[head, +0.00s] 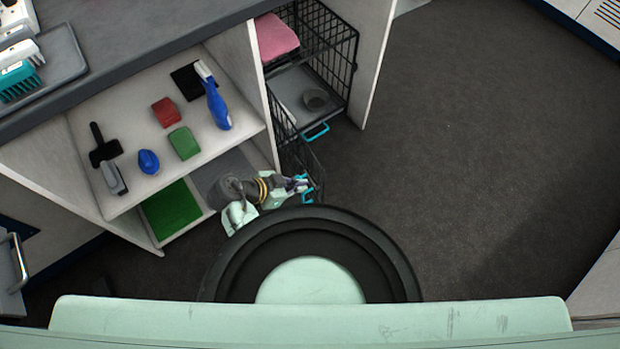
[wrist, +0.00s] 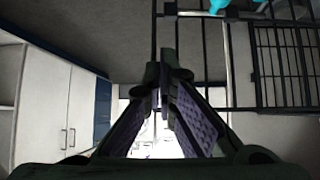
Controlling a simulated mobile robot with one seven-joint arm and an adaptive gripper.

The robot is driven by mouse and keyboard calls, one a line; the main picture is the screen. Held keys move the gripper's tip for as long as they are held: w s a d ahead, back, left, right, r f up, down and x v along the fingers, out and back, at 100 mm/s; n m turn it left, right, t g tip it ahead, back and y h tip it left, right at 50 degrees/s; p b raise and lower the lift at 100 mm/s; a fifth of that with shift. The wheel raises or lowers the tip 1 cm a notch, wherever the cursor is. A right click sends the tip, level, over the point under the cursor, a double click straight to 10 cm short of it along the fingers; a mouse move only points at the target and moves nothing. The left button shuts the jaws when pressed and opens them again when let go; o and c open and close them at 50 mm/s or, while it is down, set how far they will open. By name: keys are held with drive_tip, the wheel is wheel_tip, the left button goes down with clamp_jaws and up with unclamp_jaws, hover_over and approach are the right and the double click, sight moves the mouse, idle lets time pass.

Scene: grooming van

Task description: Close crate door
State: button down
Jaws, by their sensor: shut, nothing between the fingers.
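The black wire crate (head: 341,62) stands in the right bay of the cabinet. Its wire door (head: 289,143) hangs open, swung out from the left side of the opening towards me. My gripper (head: 303,184) is shut and empty at the door's near end, close to a cyan latch piece (head: 308,198). In the wrist view, my closed fingertips (wrist: 168,75) are in front of thin black bars, with a cyan piece (wrist: 220,4) at the top edge. I cannot tell whether the fingers touch the bars.
The dark floor (head: 470,130) to the right is clear.

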sight(322, 180)
drive_tip(key=shift+w+d+p, duration=0.2)
drive_tip(key=shift+w+d, duration=0.3)
drive_tip(key=shift+d, duration=0.3)
drive_tip(key=shift+w+d+p, duration=0.2)
drive_tip(key=shift+w+d, duration=0.25)
drive_tip(key=shift+d, duration=0.35)
drive_tip(key=shift+d, duration=0.1)
